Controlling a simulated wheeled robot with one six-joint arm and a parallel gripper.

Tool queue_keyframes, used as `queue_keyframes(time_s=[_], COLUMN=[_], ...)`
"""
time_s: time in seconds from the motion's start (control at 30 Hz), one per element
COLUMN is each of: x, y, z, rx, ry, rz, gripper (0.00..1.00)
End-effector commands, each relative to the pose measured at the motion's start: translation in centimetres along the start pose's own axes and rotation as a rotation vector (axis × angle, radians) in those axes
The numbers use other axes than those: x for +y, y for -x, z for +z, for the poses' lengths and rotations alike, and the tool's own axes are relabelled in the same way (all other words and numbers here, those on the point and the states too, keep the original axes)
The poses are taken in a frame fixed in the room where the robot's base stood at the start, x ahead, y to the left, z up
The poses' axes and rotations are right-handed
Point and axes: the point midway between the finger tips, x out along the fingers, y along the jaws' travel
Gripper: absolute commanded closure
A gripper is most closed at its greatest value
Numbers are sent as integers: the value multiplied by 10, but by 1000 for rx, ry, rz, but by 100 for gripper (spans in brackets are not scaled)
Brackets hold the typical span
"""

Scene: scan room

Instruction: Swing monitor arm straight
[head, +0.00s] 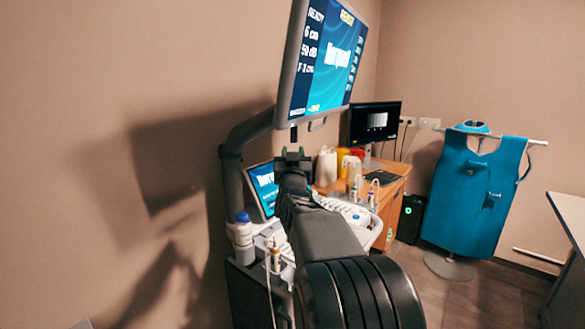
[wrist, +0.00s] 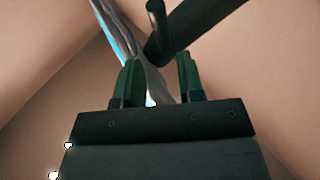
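The ultrasound monitor (head: 325,60) hangs tilted at the upper middle of the head view, its screen lit blue. Its dark jointed monitor arm (head: 233,165) rises from the cart at the left and bends right behind the screen. My gripper (head: 293,152) is just below the monitor's lower edge. In the wrist view its two green-black fingers (wrist: 157,82) stand apart. The monitor's thin grey edge (wrist: 126,38) runs down behind the gap between them. A dark bar with a rounded stub (wrist: 200,22) lies above the fingers. I see no clear grip on anything; contact cannot be told.
The ultrasound cart carries a lower touch panel (head: 263,190), a white console (head: 345,211) and bottles (head: 243,229). A wooden desk (head: 393,190) with a second monitor (head: 375,121) stands behind. A blue lead apron (head: 475,195) hangs at the right. A wall is close on the left.

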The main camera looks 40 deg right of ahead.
Motion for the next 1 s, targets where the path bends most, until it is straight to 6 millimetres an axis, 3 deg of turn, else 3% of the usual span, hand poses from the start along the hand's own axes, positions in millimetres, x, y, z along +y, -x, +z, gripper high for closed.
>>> queue_keyframes(time_s=[0.1, 0.3, 1.0], x=[0, 0, -1], y=[16, 29, 31], z=[0, 0, 3], rx=[1, 0, -19], ry=[0, 1, -11], rz=[-1, -1, -5], gripper=[65, 65, 65])
